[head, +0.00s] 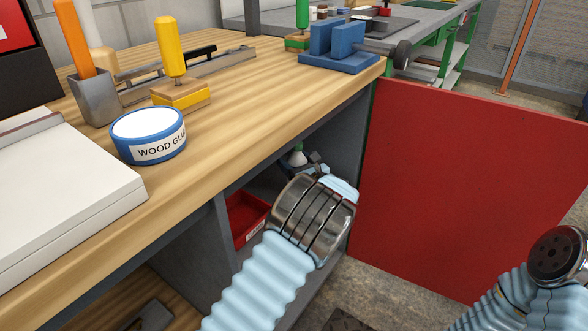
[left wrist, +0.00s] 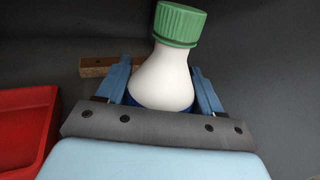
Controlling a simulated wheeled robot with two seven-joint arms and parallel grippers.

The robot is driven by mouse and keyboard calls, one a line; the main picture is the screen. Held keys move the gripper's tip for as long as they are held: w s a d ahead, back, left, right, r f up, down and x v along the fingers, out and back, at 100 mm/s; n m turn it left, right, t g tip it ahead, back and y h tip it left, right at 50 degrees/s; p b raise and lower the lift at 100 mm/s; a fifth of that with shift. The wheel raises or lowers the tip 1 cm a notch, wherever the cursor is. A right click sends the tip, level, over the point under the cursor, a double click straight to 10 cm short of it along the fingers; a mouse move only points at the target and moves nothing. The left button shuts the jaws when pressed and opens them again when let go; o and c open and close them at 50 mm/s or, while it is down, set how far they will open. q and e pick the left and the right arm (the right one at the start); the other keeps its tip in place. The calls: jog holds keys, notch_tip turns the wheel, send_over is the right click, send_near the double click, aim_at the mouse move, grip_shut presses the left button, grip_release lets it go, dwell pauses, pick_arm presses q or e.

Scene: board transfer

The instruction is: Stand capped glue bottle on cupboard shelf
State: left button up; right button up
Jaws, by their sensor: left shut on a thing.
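The glue bottle (left wrist: 162,75) is white with a ribbed green cap (left wrist: 180,24) on it. In the left wrist view it stands between the two blue fingers of my left gripper (left wrist: 160,82), which is shut on it. The bottle's lower part is hidden behind the gripper. In the head view my left gripper (head: 312,167) reaches into the open cupboard (head: 340,150), and only the top of the bottle (head: 298,158) shows beyond it. I cannot tell whether the bottle's base touches the shelf. My right gripper is not in view.
A red bin (head: 246,218) sits in the cupboard left of my left gripper. A wooden block (left wrist: 97,67) lies behind the bottle. The red door (head: 465,180) hangs open at the right. The worktop (head: 225,115) above holds a wood glue tub (head: 148,135).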

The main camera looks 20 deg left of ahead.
pick_arm(q)
notch_tip(320, 180, down, 3)
jog(key=shift+f+b, duration=0.15)
jog(key=shift+b, duration=0.15)
jog(key=o, duration=1.3)
jog(key=shift+c, duration=0.2)
jog(key=shift+r+p, duration=0.35)
jog(key=shift+p, duration=0.15)
jog(key=b+v, duration=0.1)
jog(key=v, duration=1.1)
jog(key=shift+f+b, duration=0.2)
jog(key=shift+b, duration=0.2)
